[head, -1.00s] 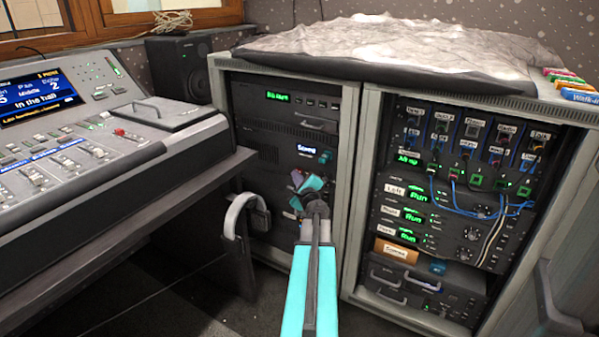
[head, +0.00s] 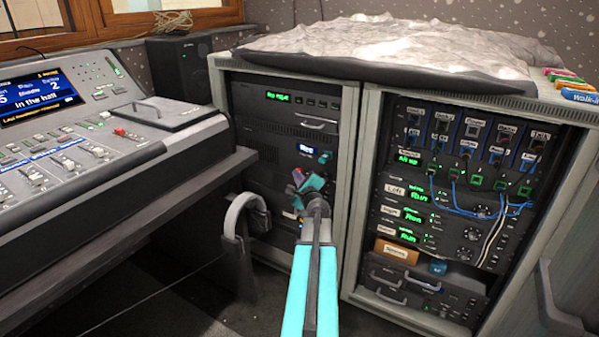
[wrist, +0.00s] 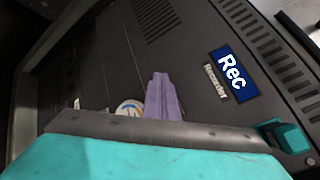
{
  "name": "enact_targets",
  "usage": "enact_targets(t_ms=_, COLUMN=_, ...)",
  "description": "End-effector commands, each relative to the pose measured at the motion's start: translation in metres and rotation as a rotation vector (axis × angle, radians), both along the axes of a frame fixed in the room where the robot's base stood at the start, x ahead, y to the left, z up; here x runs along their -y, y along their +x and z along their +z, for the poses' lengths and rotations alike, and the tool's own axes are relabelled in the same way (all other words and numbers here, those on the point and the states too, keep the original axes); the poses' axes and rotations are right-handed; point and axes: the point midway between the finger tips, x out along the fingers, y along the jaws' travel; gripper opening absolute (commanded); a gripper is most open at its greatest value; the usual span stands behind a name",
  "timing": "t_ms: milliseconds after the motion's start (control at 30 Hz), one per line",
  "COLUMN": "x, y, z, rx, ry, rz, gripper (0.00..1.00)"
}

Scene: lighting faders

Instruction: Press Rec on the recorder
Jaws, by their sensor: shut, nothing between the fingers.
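The recorder (head: 272,158) is a dark unit in the left rack. My gripper (head: 299,178) is in front of the rack, a little below and left of the button in the head view. In the wrist view its narrow purple fingers (wrist: 160,82) are together and empty, apart from the button. Whether they touch the panel is unclear.
A mixing desk (head: 90,140) stands at left. A grey curved handle-like piece (head: 245,208) sits between it and the rack. The right rack (head: 365,190) holds patched cables (head: 475,207). A crumpled cover (head: 400,45) lies on top.

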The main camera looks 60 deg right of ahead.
Motion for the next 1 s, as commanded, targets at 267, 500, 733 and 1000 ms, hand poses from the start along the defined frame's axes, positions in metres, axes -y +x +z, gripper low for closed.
enact_targets(t_ms=267, x=-0.004, y=-0.001, z=-0.001, rx=0.0, ry=0.0, rz=-0.001, gripper=0.0)
enact_targets(t_ms=500, x=-0.013, y=-0.001, z=-0.001, rx=-0.001, ry=-0.001, rz=0.0, gripper=0.0)
enact_targets(t_ms=733, x=-0.015, y=-0.001, z=0.0, rx=0.0, ry=0.0, rz=-0.001, gripper=0.0)
enact_targets(t_ms=1000, x=-0.016, y=-0.001, z=0.0, rx=0.0, ry=0.0, rz=-0.001, gripper=0.0)
